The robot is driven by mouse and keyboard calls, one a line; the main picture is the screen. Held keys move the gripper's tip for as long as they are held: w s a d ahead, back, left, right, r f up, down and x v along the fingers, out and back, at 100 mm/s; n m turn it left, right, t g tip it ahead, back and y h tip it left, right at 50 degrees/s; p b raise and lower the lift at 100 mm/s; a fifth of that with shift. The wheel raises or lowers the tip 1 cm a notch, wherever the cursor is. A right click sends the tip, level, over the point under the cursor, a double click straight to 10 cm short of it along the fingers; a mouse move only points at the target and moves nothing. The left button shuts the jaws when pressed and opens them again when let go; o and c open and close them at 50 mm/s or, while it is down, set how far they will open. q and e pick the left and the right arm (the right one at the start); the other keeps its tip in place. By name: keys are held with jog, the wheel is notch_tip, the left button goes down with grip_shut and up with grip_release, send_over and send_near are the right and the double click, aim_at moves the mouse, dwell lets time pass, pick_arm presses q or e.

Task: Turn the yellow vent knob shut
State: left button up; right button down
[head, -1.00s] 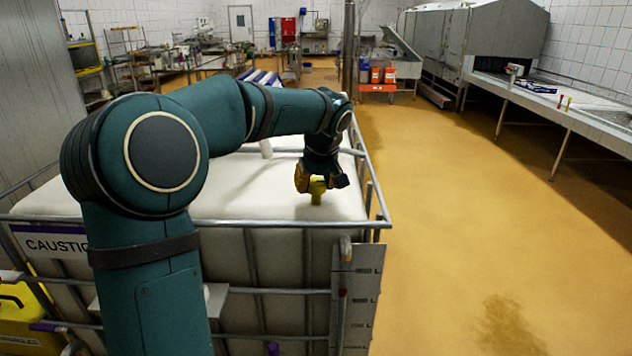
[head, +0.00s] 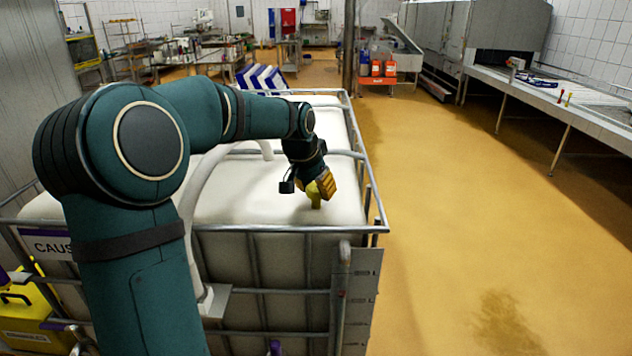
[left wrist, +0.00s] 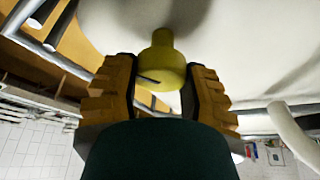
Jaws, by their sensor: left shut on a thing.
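The yellow vent knob (head: 315,200) stands up from the white top of a large caged tank (head: 250,190). In the head view my left gripper (head: 322,186) is over the knob from above and hides most of it. In the left wrist view the knob (left wrist: 162,68) sits between the two yellow finger pads of my left gripper (left wrist: 163,92), which is shut on it. A thin dark line shows on the knob's side. My right gripper is not in view.
Metal rails (head: 290,229) run around the tank's top edge, close to the knob. A yellow container (head: 30,318) stands at the lower left. The floor right of the tank is clear.

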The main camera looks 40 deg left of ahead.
pick_arm(q)
jog(key=m+h, duration=0.1)
jog(key=m, duration=0.1)
jog(key=shift+f+m, duration=0.1)
jog(key=shift+m, duration=0.3)
jog(key=shift+m+g+h+p, duration=0.4)
jog(key=shift+m+h, duration=0.3)
jog(key=shift+m, duration=1.1)
jog(key=shift+d, duration=0.1)
jog(key=o, duration=1.2)
